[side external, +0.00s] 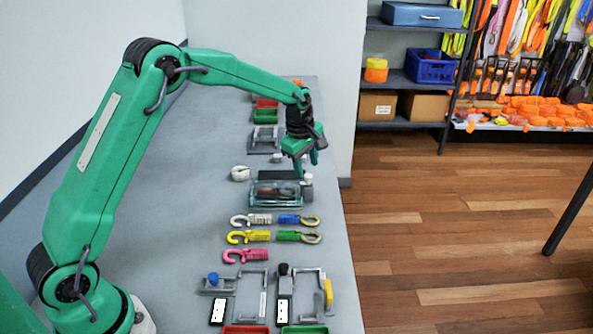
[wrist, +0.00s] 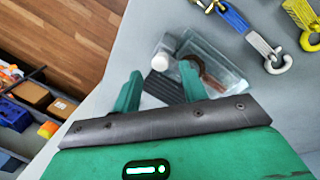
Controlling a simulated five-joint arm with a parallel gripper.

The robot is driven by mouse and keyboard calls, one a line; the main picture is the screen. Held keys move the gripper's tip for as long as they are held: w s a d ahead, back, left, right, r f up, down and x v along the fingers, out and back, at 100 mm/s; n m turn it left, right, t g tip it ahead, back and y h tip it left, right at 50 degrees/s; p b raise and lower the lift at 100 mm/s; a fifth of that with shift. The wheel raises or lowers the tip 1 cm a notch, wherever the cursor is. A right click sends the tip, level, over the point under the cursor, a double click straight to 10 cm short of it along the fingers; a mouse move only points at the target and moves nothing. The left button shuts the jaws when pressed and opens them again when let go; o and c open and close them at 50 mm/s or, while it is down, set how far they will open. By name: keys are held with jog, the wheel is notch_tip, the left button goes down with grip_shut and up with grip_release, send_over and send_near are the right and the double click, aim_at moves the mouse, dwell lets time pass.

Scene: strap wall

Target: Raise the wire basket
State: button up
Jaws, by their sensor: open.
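No basket of plain wire can be made out. The nearest match is a see-through, open-topped container (side external: 262,202) on the grey table, with dark items inside; it also shows in the wrist view (wrist: 232,80). I cannot tell whether its walls are wire. My gripper (side external: 307,162) is above the table at the container's far right end, pointing down. In the wrist view my gripper (wrist: 160,69) is open, its two green fingers apart with nothing held.
Hooked straps, one yellow (side external: 250,237) and one pink (side external: 245,256), lie nearer the camera. Grey clamp frames (side external: 250,285) and red and green trays (side external: 303,330) are at the front. The table's right edge is close.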

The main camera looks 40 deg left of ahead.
aim_at(309, 175)
jog(key=shift+x, duration=1.8)
jog(key=shift+r, duration=0.1)
grip_shut()
